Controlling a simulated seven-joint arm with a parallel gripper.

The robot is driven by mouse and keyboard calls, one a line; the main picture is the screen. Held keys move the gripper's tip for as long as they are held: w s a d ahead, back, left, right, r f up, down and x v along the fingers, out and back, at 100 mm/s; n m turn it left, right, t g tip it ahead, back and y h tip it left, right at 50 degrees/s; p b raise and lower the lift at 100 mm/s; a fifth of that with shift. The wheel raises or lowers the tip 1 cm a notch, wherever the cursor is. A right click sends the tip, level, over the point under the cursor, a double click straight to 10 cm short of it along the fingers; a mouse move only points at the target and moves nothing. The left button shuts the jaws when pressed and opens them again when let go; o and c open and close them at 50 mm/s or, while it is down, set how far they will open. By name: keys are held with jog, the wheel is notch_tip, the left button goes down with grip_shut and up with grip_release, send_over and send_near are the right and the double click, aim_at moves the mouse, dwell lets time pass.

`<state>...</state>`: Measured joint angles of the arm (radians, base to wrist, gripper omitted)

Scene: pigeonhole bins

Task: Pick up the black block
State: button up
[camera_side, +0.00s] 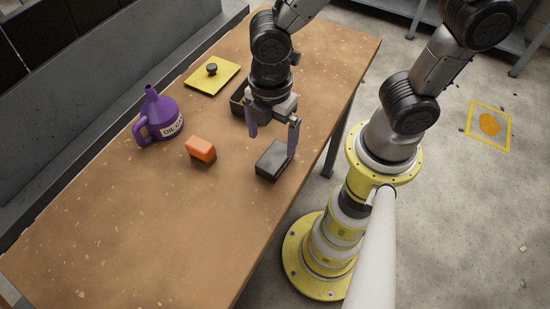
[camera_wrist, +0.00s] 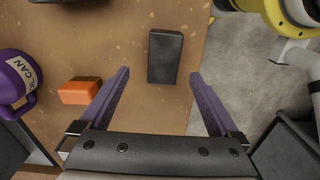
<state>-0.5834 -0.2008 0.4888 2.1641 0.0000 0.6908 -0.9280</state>
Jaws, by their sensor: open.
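The black block (camera_side: 271,162) lies flat on the wooden table near its right edge. It also shows in the wrist view (camera_wrist: 165,55), upper middle, with its near end between the lines of the two fingertips. My gripper (camera_side: 273,143) is open and empty, its purple fingers pointing down over the table. In the side view the right fingertip overlaps the block's upper right edge; I cannot tell whether it touches. In the wrist view the gripper (camera_wrist: 160,74) shows clear gaps on both sides of the block.
An orange block (camera_side: 201,149) and a purple oil can (camera_side: 160,116) stand to the left. A yellow plate with a black knob (camera_side: 212,70) lies farther back. Another dark object (camera_side: 238,100) is partly hidden behind my gripper. The table front (camera_side: 130,230) is clear.

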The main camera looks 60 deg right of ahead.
aim_at(275, 156)
jog(key=shift+s+d+f, duration=0.1)
jog(key=shift+s+f, duration=0.05)
jog(key=shift+f, duration=1.6)
jog(key=shift+s+d+f, duration=0.1)
jog(key=shift+s+f, duration=0.05)
jog(key=shift+f, duration=1.6)
grip_shut()
jog(key=shift+r, duration=0.1)
